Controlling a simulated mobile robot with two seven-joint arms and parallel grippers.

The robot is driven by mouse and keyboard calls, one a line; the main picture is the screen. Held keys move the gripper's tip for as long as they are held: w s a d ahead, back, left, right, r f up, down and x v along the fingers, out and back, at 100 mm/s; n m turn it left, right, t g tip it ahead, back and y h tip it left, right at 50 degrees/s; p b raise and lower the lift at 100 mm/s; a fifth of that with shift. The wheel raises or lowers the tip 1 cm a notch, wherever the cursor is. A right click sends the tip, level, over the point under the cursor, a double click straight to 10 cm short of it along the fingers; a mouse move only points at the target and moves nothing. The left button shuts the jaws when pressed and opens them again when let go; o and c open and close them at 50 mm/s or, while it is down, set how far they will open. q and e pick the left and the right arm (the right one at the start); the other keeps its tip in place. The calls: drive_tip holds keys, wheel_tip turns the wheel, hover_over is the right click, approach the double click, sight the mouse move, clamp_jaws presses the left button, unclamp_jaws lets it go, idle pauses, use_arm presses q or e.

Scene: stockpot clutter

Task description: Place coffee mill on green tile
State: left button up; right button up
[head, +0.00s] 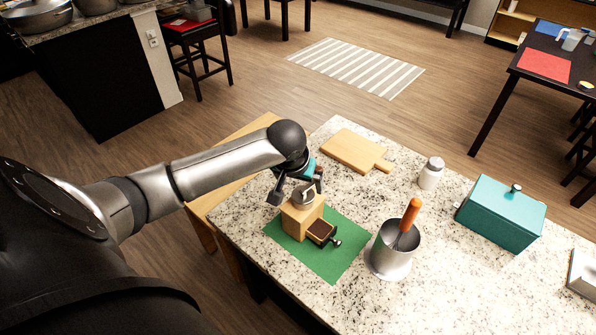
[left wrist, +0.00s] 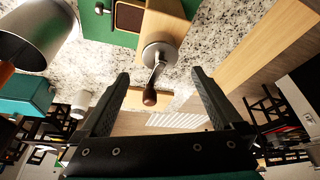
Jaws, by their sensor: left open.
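The coffee mill (head: 297,222) is a wooden box with a metal top, a crank and a drawer pulled out at its front. It stands upright on the green tile (head: 338,264), towards the tile's left part. In the left wrist view the mill (left wrist: 166,28) is at the top, its crank knob hanging between the fingers. My left gripper (head: 297,190) is open just above the mill's top, fingers apart on either side of the crank. The left wrist view shows the gripper (left wrist: 160,80) empty between its fingers. My right gripper is not in view.
A steel pot (head: 389,258) with an orange-handled whisk stands right of the tile. A cutting board (head: 352,150), a white-grey shaker (head: 431,174) and a teal box (head: 500,214) sit farther back on the speckled counter (head: 450,290). The counter's left edge is close to the tile.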

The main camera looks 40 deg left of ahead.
use_arm(q)
drive_tip(key=v, duration=0.4)
drive_tip(key=shift+s+r+p, duration=0.2)
drive_tip(key=shift+r+p, duration=0.15)
